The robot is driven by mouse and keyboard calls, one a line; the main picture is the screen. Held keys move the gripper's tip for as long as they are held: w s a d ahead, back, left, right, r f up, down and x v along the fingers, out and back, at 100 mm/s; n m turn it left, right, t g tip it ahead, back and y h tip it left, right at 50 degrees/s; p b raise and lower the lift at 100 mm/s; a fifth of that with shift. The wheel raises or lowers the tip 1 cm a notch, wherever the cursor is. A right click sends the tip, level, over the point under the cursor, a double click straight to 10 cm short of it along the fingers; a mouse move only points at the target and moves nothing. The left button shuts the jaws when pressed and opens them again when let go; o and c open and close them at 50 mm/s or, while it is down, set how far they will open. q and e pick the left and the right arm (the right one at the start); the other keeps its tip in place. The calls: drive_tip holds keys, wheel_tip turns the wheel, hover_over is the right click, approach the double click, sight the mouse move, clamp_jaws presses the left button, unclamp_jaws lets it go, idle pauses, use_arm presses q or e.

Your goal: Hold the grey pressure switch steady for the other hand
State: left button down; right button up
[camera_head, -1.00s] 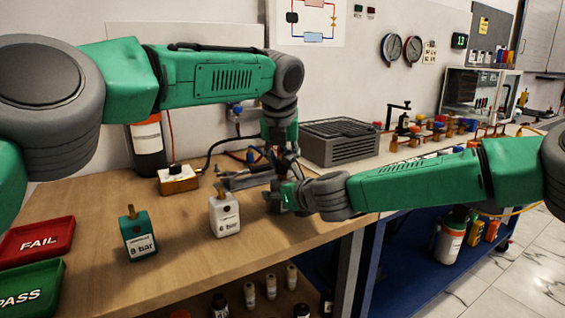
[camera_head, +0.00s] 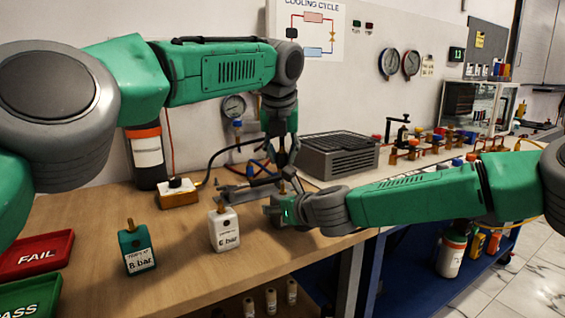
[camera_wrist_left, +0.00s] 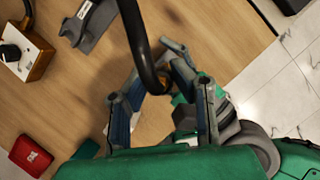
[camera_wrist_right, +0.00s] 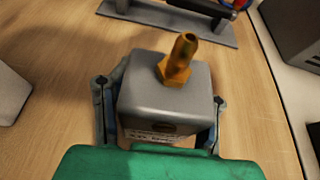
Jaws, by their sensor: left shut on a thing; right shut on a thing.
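The grey pressure switch (camera_wrist_right: 165,95) is a block with a brass fitting (camera_wrist_right: 177,60) on top, seen close in the right wrist view. My right gripper (camera_wrist_right: 160,108) is shut on it, with a finger on either side. In the head view my right gripper (camera_head: 278,208) is above the bench near its front edge, and the switch is largely hidden. My left gripper (camera_head: 287,165) points down just above it. In the left wrist view a black hose (camera_wrist_left: 142,45) runs between the fingers of my left gripper (camera_wrist_left: 148,88); its end and exact contact are unclear.
A white 6 bar switch (camera_head: 223,230) and a teal 8 bar switch (camera_head: 136,250) stand on the bench (camera_head: 185,265). Red FAIL (camera_head: 38,256) and green PASS (camera_head: 28,296) trays lie at left. A metal stand (camera_head: 240,190) and grey vented unit (camera_head: 340,158) are behind the grippers.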

use_arm(q)
drive_tip(key=shift+r, duration=0.35)
use_arm(e)
drive_tip(key=shift+f, duration=0.1)
drive_tip(key=o, duration=1.5)
drive_tip(key=v, duration=1.2)
use_arm(q)
drive_tip(key=shift+r+p, duration=2.8)
drive_tip(key=shift+p, duration=0.05)
use_arm(e)
wheel_tip(320, 180, up, 7)
